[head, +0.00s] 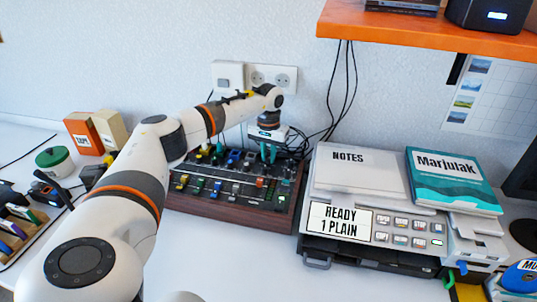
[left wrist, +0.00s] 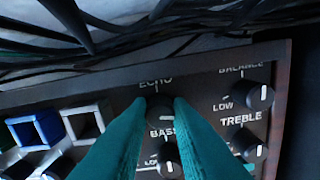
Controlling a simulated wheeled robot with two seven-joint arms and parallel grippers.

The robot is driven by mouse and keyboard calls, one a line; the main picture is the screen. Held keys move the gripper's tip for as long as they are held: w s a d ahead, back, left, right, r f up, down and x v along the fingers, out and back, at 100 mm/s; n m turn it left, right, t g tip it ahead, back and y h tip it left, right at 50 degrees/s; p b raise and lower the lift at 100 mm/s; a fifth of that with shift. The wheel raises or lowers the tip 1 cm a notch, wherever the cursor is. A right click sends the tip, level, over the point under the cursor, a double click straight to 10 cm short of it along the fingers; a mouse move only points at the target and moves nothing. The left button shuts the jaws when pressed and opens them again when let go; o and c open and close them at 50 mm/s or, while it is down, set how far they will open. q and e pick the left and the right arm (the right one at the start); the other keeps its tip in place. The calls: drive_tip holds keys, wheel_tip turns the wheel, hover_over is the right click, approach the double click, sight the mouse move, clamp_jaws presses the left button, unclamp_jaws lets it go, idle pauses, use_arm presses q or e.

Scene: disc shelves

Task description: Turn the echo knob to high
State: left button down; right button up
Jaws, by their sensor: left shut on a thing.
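The mixer (head: 235,196) is a dark panel in a wooden case on the white table, with rows of coloured sliders and knobs. My left gripper (head: 268,152) reaches down over its back right part. In the left wrist view, the teal fingers of my left gripper (left wrist: 160,104) are shut on the echo knob (left wrist: 160,113), a dark round knob below the partly covered ECHO label. The fingers hide its sides, and I cannot tell where its pointer stands. My right gripper is not in view.
Close by are the bass knob (left wrist: 167,164), treble knob (left wrist: 256,153) and balance knob (left wrist: 261,96). Black cables (left wrist: 75,22) run behind the mixer. A printer (head: 345,255) with papers and a teal book (head: 452,180) stands right. An orange shelf (head: 420,34) hangs above it.

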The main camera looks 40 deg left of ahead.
sight(269, 157)
use_arm(q)
drive_tip(key=shift+r, duration=0.1)
drive_tip(key=c, duration=1.3)
unclamp_jaws()
wheel_tip(269, 157, up, 12)
drive_tip(key=shift+f, duration=0.1)
